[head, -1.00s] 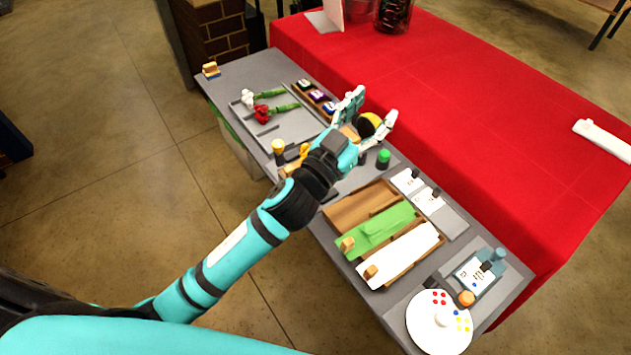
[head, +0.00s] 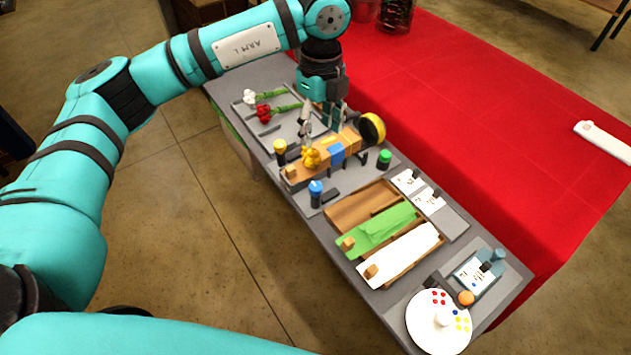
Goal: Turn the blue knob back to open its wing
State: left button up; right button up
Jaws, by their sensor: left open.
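The blue knob (head: 316,187) stands upright on a dark base at the front edge of the grey bench. A wooden fixture (head: 345,140) with a blue band lies behind it. A yellow knob (head: 279,146) stands to the left and a green knob (head: 384,156) to the right. My left gripper (head: 318,130) points down over the left rear side of the fixture, open, behind and apart from the blue knob. Whether its fingers touch the fixture I cannot tell. The right gripper is out of view.
White and red flowers (head: 266,113) lie on a grey tray at the left rear. Wooden trays with green (head: 375,232) and white (head: 400,255) sheets lie to the right. A round white palette (head: 424,325) and a card device (head: 480,272) sit at the near right end.

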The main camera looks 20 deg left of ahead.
aim_at(316, 185)
pick_arm(q)
jog(key=f+p, duration=0.1)
jog(key=f, duration=0.4)
jog(key=f+p, duration=0.2)
jog(key=f, duration=0.4)
jog(key=f+p, duration=0.1)
jog(key=f, duration=0.5)
jog(key=shift+s+a+f+p, duration=0.1)
jog(key=shift+s+a+p, duration=0.1)
jog(key=shift+s+p, duration=0.1)
grip_shut()
